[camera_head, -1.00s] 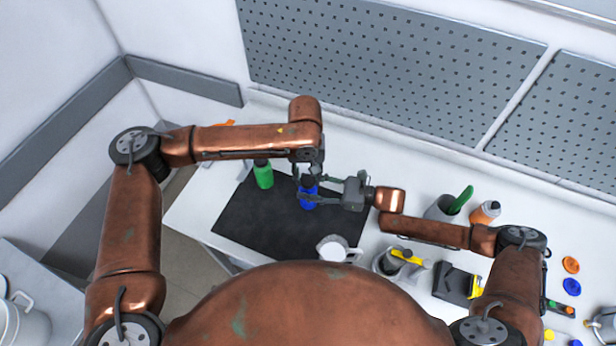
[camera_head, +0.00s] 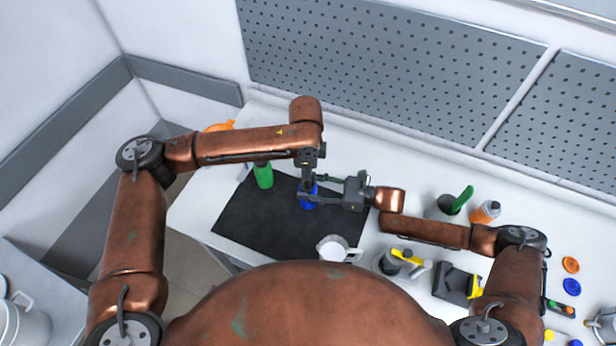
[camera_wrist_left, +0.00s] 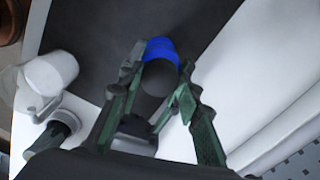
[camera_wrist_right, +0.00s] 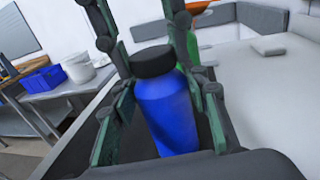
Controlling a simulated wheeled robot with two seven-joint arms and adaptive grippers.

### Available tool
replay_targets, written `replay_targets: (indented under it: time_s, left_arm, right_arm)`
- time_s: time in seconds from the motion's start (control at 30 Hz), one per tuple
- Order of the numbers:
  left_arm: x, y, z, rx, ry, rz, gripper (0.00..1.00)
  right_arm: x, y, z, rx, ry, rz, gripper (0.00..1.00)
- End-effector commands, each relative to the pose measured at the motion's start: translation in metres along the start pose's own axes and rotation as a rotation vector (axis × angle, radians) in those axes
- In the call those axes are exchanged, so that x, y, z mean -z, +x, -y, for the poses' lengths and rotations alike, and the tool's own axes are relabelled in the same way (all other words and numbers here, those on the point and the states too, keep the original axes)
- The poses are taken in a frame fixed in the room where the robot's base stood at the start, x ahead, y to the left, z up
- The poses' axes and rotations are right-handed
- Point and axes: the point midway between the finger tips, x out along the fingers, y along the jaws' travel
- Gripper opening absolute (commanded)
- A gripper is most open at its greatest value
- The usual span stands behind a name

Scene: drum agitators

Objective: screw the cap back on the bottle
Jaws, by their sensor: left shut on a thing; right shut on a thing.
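The blue bottle (camera_head: 308,203) stands upright at the right part of the black mat (camera_head: 260,222). Its black cap (camera_wrist_right: 152,61) sits on top of the bottle in the right wrist view; whether the thread is tight I cannot tell. My right gripper (camera_wrist_right: 160,112) is shut around the bottle's body from the side. My left gripper (camera_wrist_left: 155,82) points down from above and is shut on the cap, which shows as a dark disc with the blue bottle (camera_wrist_left: 160,48) behind it. In the head view the left gripper hides the cap.
A green bottle (camera_head: 263,176) stands close by at the mat's back edge. A white jug (camera_head: 333,248) stands at the mat's front right. A grey container (camera_head: 441,208), an orange bottle (camera_head: 485,213) and a black holder (camera_head: 455,284) are on the right. The mat's left part is clear.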

Motion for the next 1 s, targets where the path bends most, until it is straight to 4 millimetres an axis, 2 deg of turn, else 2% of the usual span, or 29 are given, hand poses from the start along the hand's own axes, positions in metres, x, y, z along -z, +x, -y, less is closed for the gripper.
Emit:
replay_targets:
  time_s: [0.2, 0.4, 0.57, 0.6, 0.87, 1.0]
  left_arm:
    - [0.0012, 0.0004, -0.0006, 0.000, 0.439, -0.001, 0.03]
    - [0.0013, 0.0006, -0.0008, 0.002, 0.776, -0.001, 0.03]
    - [0.0014, 0.0006, -0.0008, 0.002, 0.774, -0.001, 0.03]
    - [0.0015, 0.0006, -0.0009, 0.002, 0.773, -0.001, 0.34]
    - [0.0008, 0.0006, -0.0005, 0.002, 0.771, 0.000, 0.52]
    - [0.0006, 0.0006, -0.0003, 0.002, 0.770, 0.001, 0.52]
  right_arm:
    - [0.0022, -0.0004, 0.0002, 0.002, 0.001, -0.004, 0.00]
    - [0.0021, -0.0003, 0.0001, 0.001, 0.001, -0.004, 0.00]
    - [0.0021, -0.0002, 0.0002, 0.002, 0.001, -0.004, 0.00]
    - [0.0021, -0.0002, 0.0002, 0.002, 0.001, -0.004, 0.00]
    - [0.0020, -0.0002, 0.0002, 0.001, 0.001, -0.004, 0.00]
    - [0.0020, -0.0002, 0.0002, 0.001, 0.001, -0.004, 0.00]
